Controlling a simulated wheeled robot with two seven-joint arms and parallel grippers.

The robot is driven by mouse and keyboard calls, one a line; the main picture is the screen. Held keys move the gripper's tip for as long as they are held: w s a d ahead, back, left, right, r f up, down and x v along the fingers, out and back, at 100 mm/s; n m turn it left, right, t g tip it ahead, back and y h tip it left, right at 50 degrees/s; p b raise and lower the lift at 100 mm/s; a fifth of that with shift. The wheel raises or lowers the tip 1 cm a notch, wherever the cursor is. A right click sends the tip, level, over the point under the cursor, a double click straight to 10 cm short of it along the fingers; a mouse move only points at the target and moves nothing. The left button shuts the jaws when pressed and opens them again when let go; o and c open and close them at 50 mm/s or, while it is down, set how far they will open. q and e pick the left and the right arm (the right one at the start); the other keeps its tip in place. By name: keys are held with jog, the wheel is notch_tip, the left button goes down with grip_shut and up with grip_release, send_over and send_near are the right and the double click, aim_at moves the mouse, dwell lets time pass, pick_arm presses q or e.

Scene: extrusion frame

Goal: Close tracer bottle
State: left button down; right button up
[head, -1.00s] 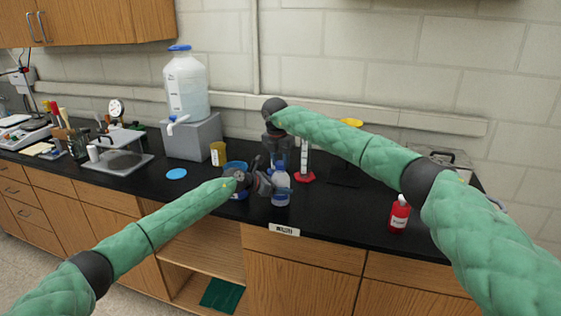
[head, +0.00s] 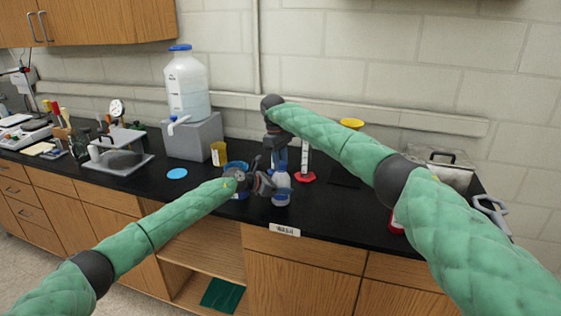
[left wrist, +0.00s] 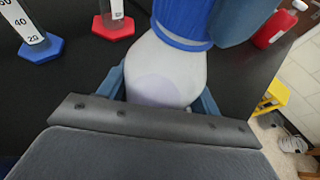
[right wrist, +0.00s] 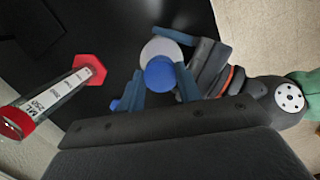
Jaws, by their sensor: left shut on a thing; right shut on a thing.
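The tracer bottle (left wrist: 165,72) is a whitish bottle standing upright at the counter's front in the head view (head: 281,196). My left gripper (head: 277,189) is shut around its body from the left, with one finger on each side in the left wrist view (left wrist: 162,95). A blue cap (left wrist: 185,22) sits at the bottle's mouth. My right gripper (head: 280,160) is above the bottle, pointing down, shut on the cap, which also shows between its fingers in the right wrist view (right wrist: 160,73). The cap appears to touch the bottle top; I cannot tell how tightly it sits.
A cylinder with a red base (right wrist: 90,68) stands close behind the bottle. A large carboy (head: 187,88) stands on a grey block at the back. A red bottle (left wrist: 275,28) is to the right.

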jog(key=shift+w+d+m, duration=0.1)
jog(key=shift+m, duration=1.2)
jog(key=o, duration=1)
jog(key=shift+c, duration=0.2)
jog(key=shift+r, duration=0.1)
jog(key=shift+r, duration=2.15)
jog(key=shift+c, duration=0.4)
